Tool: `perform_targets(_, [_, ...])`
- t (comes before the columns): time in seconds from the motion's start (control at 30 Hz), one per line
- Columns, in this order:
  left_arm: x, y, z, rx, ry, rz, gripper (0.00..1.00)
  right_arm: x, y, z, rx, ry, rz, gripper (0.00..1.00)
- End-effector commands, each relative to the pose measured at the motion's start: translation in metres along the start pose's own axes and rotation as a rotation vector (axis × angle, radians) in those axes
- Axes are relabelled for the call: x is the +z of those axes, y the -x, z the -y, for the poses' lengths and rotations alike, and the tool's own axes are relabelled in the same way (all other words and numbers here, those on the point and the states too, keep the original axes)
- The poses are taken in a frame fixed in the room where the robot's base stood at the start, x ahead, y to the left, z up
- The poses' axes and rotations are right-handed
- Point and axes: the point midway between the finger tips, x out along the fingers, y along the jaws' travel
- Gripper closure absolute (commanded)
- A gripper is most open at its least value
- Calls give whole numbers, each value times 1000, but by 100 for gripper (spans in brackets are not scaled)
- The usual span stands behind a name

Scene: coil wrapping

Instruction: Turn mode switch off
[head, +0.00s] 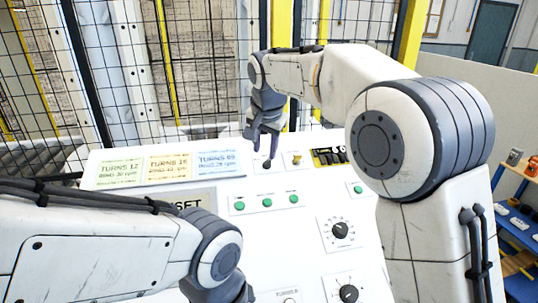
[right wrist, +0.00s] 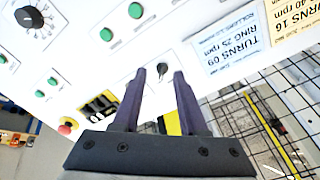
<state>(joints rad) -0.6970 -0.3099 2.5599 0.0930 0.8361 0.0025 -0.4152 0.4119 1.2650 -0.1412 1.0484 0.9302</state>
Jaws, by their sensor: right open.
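A small black switch knob (right wrist: 162,69) sits on the white control panel (right wrist: 215,22). In the right wrist view it appears between my right gripper's fingertips (right wrist: 159,74). In the head view the knob (head: 267,163) shows just below my right gripper (head: 263,144), near the panel's top edge. The right gripper is open and empty, its fingers pointing at the panel. I cannot tell whether the tips touch the panel. My left arm comes in at the lower left of the head view, its gripper cut off or hidden.
Label cards (head: 170,167) lie left of the knob. Green buttons (head: 267,202) and black dials (head: 340,230) are lower on the panel. A yellow-and-black item (head: 330,156) and a yellow-based button (head: 297,158) are to the right. A wire fence (head: 205,70) stands behind.

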Motion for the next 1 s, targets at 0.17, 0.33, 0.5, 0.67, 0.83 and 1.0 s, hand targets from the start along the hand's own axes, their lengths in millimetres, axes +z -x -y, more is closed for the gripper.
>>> perform_targets(0.17, [0, 3, 0, 0, 0, 0, 100, -34, -3, 6, -6, -112, -47, 58])
perform_targets(0.33, [0, 8, 0, 0, 0, 0, 100, -40, -17, 6, -4, -129, -52, 58])
perform_targets(0.5, [-1, 17, -1, 0, 0, 0, 100, -42, -47, 5, -3, -128, -51, 58])
perform_targets(0.67, [-1, 26, -2, 0, -1, 0, 100, -43, -76, 6, -5, -127, -52, 58])
perform_targets(0.83, [-2, 32, -2, 0, -3, 0, 100, -44, -97, 6, -6, -126, -53, 58])
perform_targets(1.0, [-2, 34, -2, 0, -3, 0, 100, -44, -106, 6, -7, -126, -54, 58])
